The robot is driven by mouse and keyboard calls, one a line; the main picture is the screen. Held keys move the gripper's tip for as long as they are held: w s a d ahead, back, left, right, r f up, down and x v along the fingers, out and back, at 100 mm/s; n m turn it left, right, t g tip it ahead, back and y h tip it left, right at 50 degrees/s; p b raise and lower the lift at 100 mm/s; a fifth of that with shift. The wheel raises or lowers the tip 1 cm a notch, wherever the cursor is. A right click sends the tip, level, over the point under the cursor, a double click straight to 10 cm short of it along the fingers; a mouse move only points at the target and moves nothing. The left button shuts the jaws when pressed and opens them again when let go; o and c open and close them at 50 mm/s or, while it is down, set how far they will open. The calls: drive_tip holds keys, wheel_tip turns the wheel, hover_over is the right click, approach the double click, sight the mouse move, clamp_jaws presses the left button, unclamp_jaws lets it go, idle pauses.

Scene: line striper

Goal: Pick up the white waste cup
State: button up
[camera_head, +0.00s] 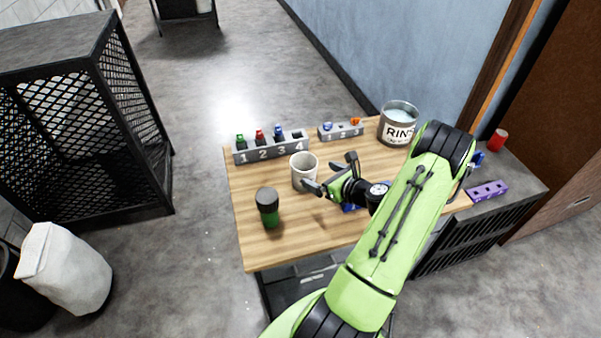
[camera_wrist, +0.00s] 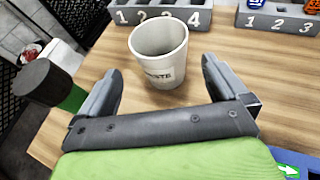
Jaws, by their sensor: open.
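The white waste cup (camera_head: 304,171) stands upright on the wooden table, in the middle of its left half. In the wrist view the cup (camera_wrist: 160,65) is just beyond my gripper (camera_wrist: 163,84), roughly centred between the two fingers, with part of its dark lettering showing. My gripper (camera_head: 329,174) is open and empty. In the head view it is at the right side of the cup. Whether a finger touches the cup cannot be told.
A green bottle with a dark cap (camera_head: 268,206) stands left of the cup. Behind are a numbered rack (camera_head: 262,152) with several coloured items and a smaller rack (camera_head: 341,134). A rinse can (camera_head: 398,124) stands at the back right. A purple block (camera_head: 487,191) lies far right.

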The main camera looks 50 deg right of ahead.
sight(296, 163)
drive_tip(key=x, duration=0.9)
drive_tip(key=shift+w+d+f, duration=0.1)
drive_tip(key=shift+w+f, duration=0.05)
drive_tip(key=shift+f, duration=0.05)
drive_tip(key=shift+r, duration=0.1)
drive_tip(key=shift+c, duration=1)
drive_tip(key=c, duration=0.6)
drive_tip(key=shift+o, duration=0.2)
